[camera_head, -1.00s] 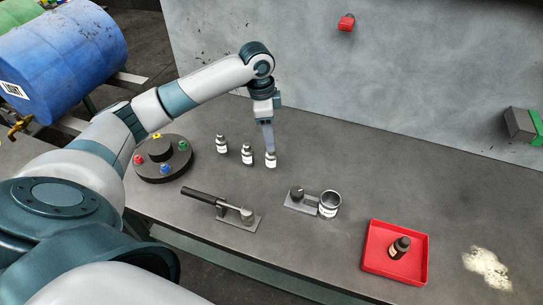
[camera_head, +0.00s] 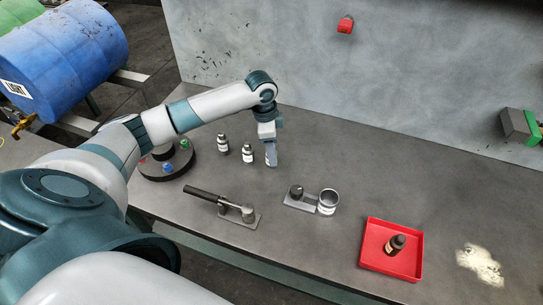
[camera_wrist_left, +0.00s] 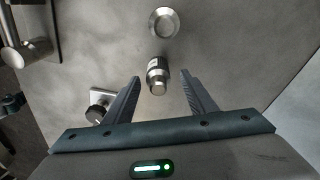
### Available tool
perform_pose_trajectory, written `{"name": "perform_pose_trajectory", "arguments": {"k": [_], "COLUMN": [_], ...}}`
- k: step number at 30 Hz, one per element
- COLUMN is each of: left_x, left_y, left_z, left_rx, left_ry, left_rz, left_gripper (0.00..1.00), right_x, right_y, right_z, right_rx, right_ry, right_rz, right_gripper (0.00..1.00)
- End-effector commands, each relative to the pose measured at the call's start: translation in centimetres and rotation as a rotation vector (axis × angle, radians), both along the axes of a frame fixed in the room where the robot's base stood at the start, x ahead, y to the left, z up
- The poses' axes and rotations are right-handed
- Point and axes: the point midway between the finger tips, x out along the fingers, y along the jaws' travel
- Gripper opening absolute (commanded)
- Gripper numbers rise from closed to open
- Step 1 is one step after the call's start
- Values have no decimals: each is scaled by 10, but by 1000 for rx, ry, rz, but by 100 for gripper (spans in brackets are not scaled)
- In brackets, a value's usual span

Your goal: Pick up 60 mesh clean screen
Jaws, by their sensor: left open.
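No label naming a 60 mesh clean screen is readable, so I cannot tell which item it is. My left gripper (camera_head: 272,158) points down over the rightmost spot of a row of small labelled bottles, and mostly hides what stands there. In the left wrist view the fingers (camera_wrist_left: 162,90) are open, with a small dark-banded bottle with a metal top (camera_wrist_left: 157,76) between and slightly beyond their tips. No contact shows. A round metal dish (camera_wrist_left: 165,22) lies beyond it. In the head view a metal cup (camera_head: 328,202) stands beside a knobbed plate (camera_head: 297,201).
Two bottles (camera_head: 222,145) (camera_head: 247,153) stand left of the gripper. A dark round carousel (camera_head: 166,171) is partly behind my arm. A black-handled press (camera_head: 230,207) lies in front. A red tray (camera_head: 375,262) holds a dark bottle (camera_head: 395,245). Pale powder (camera_head: 480,264) lies at right.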

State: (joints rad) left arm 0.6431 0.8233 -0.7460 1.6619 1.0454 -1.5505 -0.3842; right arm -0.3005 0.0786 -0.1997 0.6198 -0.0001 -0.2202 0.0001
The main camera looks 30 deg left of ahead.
Motion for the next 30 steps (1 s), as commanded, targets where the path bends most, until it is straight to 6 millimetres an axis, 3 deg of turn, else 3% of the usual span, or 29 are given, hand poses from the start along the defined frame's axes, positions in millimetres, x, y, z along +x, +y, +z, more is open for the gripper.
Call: {"name": "perform_pose_trajectory", "arguments": {"k": [4, 10, 25, 26, 30], "left_x": [-3, -1, 0, 0, 0], "left_y": [-2, -4, -4, -4, -4], "left_z": [-14, -36, -39, -39, -39], "left_rx": [-1, 0, 1, 1, 1], "left_ry": [5, 1, -1, -1, -1], "left_rz": [2, 1, 0, 0, 0], "left_gripper": [51, 51, 51, 49, 15], "right_x": [0, 0, 1, 1, 1], "right_y": [1, 1, 0, -1, -2], "right_z": [17, 23, 22, 22, 22], "right_rx": [1, 1, 0, -1, -2], "right_ry": [0, 0, -1, -1, 0], "right_rz": [0, 0, 1, 1, 1], "right_gripper": [65, 65, 65, 65, 65]}}
